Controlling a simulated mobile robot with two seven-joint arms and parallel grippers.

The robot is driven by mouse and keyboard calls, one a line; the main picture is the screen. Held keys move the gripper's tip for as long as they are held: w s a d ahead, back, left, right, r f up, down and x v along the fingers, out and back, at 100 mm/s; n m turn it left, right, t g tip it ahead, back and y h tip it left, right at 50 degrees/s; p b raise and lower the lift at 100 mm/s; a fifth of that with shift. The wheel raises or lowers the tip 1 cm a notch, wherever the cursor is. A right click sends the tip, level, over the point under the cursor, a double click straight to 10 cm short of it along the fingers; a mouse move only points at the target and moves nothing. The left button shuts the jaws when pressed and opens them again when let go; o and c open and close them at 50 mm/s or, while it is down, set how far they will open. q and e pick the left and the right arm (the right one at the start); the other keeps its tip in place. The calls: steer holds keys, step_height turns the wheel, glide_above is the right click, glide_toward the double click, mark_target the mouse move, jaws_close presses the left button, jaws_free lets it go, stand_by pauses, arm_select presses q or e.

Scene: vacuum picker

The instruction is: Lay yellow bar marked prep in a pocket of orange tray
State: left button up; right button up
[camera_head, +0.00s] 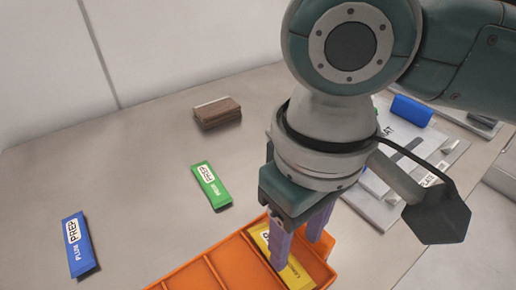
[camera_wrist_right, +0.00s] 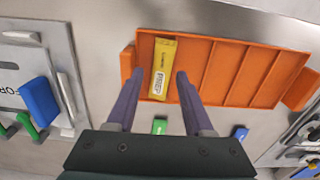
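The yellow bar (camera_head: 291,268) lies flat in the end pocket of the orange tray (camera_head: 178,278), at the tray's right end in the head view. In the right wrist view the yellow bar (camera_wrist_right: 164,56), with its PREP label facing up, lies lengthwise in the leftmost pocket of the tray (camera_wrist_right: 227,73). My right gripper (camera_head: 299,250) points down over that pocket. In the wrist view the right gripper (camera_wrist_right: 160,74) is open, with its fingers apart on either side of the bar. The fingers partly hide the bar in the head view. My left gripper is not in view.
A green PREP bar (camera_head: 212,186) and a blue PREP bar (camera_head: 77,244) lie on the table left of the tray. A brown stack (camera_head: 217,113) stands farther back. A grey board with a blue block (camera_head: 411,110) is at right. The other tray pockets look empty.

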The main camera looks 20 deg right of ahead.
mark_target(293, 265)
step_height(293, 265, up, 7)
steer(key=p, duration=0.1)
steer(key=s+a+f+t+y, duration=0.2)
steer(key=s+a+y, duration=0.2)
steer(key=a, duration=0.1)
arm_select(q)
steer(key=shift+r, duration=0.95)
arm_select(e)
steer(key=s+d+f+m+h, duration=0.1)
steer(key=s+d+h, duration=0.1)
steer(key=d, duration=0.5)
steer(key=s+d+f+m+t+h, duration=0.1)
steer(key=s+d+f, duration=0.1)
steer(key=s+d, duration=0.2)
steer(key=d, duration=0.2)
steer(key=shift+s+d+t+h, duration=0.2)
steer(key=shift+d+t+h, duration=0.1)
steer(key=shift+d+h, duration=0.1)
arm_select(q)
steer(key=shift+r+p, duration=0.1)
steer(key=shift+p, duration=0.2)
